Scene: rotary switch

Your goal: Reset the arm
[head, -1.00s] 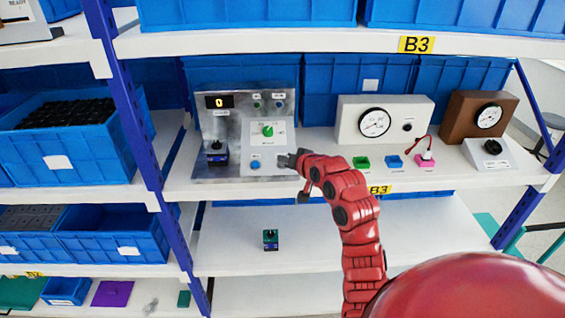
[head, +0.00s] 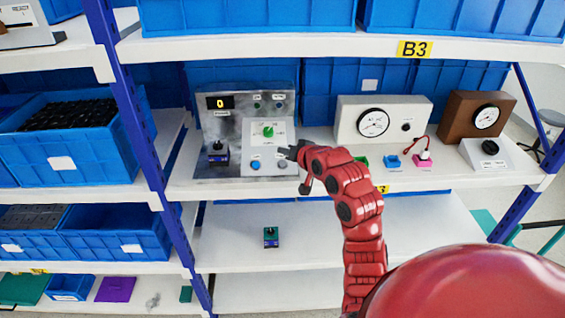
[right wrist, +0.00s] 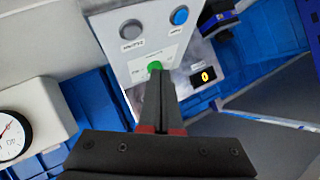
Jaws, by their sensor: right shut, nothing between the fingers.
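The metal control panel (head: 214,130) stands on the middle shelf, with a lit display (head: 220,102) reading 0. Its green rotary knob (head: 268,131) sits on a white plate; the knob also shows in the right wrist view (right wrist: 155,66), just beyond the fingertips. Below it are a blue button (head: 255,165) and a second button at the plate's right. My right gripper (head: 292,152) is shut and empty, in front of the panel's lower right edge. The right wrist view shows its fingers (right wrist: 160,78) together; I cannot tell whether they touch the knob. My left gripper is out of view.
To the right stand a white gauge box (head: 350,110) and a brown gauge box (head: 462,105). Small green, blue and pink (head: 422,163) switches lie on the shelf front. A blue upright (head: 125,110) stands left of the panel. The shelf above is labelled B3.

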